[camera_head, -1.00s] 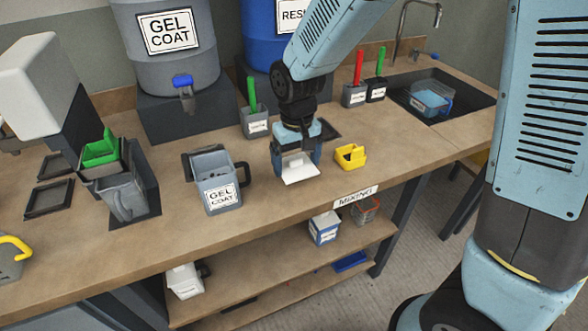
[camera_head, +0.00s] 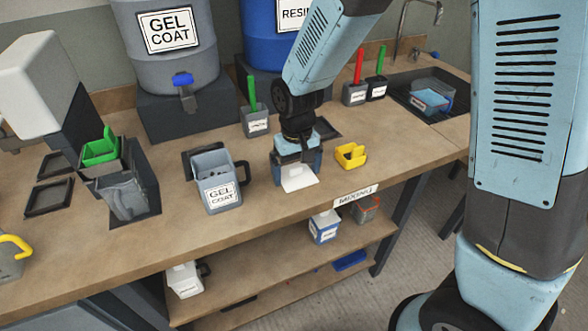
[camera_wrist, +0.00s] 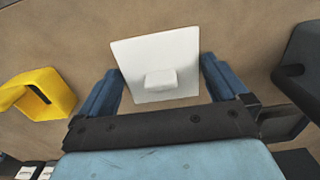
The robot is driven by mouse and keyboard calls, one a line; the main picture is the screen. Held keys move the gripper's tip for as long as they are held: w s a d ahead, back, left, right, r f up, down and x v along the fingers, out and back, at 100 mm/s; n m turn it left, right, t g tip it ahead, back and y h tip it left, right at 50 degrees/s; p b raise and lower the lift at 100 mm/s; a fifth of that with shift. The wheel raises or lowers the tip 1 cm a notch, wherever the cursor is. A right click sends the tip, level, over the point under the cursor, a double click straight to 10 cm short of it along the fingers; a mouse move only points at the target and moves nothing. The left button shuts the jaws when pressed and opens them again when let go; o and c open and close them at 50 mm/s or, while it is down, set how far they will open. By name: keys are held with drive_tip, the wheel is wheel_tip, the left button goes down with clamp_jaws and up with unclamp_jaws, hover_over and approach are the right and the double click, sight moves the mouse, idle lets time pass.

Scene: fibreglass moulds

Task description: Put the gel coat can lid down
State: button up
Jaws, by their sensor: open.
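The gel coat can lid is a white square plate with a small raised block (camera_head: 298,178). It lies flat on the bench between my gripper's fingers, and the wrist view shows it whole (camera_wrist: 158,60). My gripper (camera_head: 297,172) points down over the lid with its blue fingers apart, one on each side; the wrist view shows the fingers too (camera_wrist: 160,85). A gap shows between the fingers and the lid's handle block. The grey gel coat can (camera_head: 222,182) stands open-topped on the bench to the left of my gripper.
A yellow scoop-like holder (camera_head: 351,156) stands close to the right of my gripper. A grey holder with a green tool (camera_head: 256,120) is behind. The bench's front edge (camera_head: 270,221) is near. A sink (camera_head: 430,95) lies at the back right.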

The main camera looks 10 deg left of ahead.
sight(297, 168)
wheel_tip(297, 168, up, 12)
idle(0.6)
drive_tip(key=shift+r, duration=0.15)
drive_tip(key=s+d+r+m+t, duration=0.1)
drive_tip(key=d+r, duration=0.3)
drive_tip(key=d, duration=0.4)
drive_tip(key=s+d+r+m+t+y, duration=0.15)
drive_tip(key=d+r, duration=0.25)
drive_tip(key=d, duration=0.4)
drive_tip(key=s+d+r+m+t+h, duration=0.15)
drive_tip(key=d+r, duration=0.25)
drive_tip(key=d, duration=0.4)
drive_tip(key=s+d+r+m+t, duration=0.1)
drive_tip(key=s+d+m, duration=0.1)
drive_tip(key=s+d, duration=0.4)
drive_tip(key=shift+s+r+t, duration=0.3)
drive_tip(key=shift+s+r, duration=0.05)
drive_tip(key=shift+r, duration=0.05)
drive_tip(key=shift+c, duration=0.4)
